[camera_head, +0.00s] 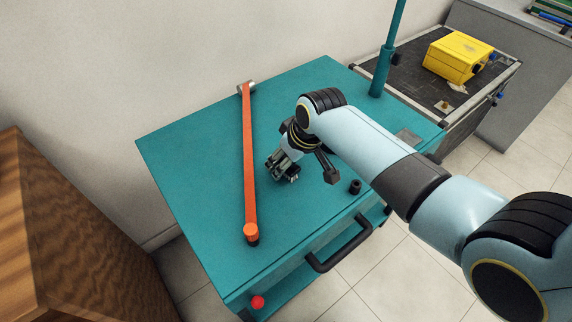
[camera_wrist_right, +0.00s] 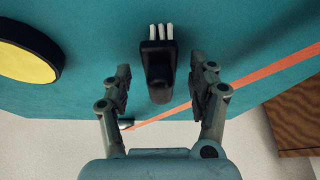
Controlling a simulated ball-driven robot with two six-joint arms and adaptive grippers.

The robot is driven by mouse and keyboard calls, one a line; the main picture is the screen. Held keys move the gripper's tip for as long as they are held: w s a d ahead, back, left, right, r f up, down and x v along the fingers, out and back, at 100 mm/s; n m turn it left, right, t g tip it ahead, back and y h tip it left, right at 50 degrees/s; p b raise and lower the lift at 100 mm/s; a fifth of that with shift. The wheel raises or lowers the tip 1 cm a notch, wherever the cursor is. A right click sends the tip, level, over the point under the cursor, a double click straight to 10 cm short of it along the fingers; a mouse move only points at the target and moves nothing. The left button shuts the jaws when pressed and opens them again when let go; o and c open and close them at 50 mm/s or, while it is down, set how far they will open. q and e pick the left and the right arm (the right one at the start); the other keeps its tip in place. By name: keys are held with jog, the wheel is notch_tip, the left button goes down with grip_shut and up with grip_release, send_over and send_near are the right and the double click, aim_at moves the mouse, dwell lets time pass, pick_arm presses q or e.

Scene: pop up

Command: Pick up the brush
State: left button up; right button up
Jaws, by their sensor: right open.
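The brush (camera_wrist_right: 158,72) is a small black piece with several white bristle tufts at its far end. In the right wrist view it lies at the centre, in the gap between the two fingers. My right gripper (camera_wrist_right: 160,85) is open, with a finger on each side of the brush and a visible gap to each. In the head view my right gripper (camera_head: 303,168) hangs low over the teal cart top (camera_head: 190,150), right of the orange bar. My left gripper is not in view.
A long orange bar (camera_head: 250,160) runs across the cart top. A teal post (camera_head: 384,70) rises at the back right. A yellow box (camera_head: 457,56) stands on a dark cart behind.

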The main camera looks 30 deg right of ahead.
jog(key=shift+w+f, duration=0.15)
jog(key=shift+f, duration=0.25)
jog(key=shift+c, duration=0.4)
jog(key=c, duration=0.5)
grip_shut()
jog(key=shift+r, duration=0.1)
jog(key=shift+r, duration=0.45)
notch_tip(320, 180, up, 3)
jog(key=shift+f+p, duration=0.1)
jog(key=shift+p, duration=0.25)
jog(key=s+d+r+p, duration=0.1)
jog(key=s+d+r, duration=0.4)
jog(key=s, duration=0.5)
notch_tip(320, 180, up, 2)
jog(key=shift+d+r, duration=0.1)
jog(key=shift+d, duration=0.3)
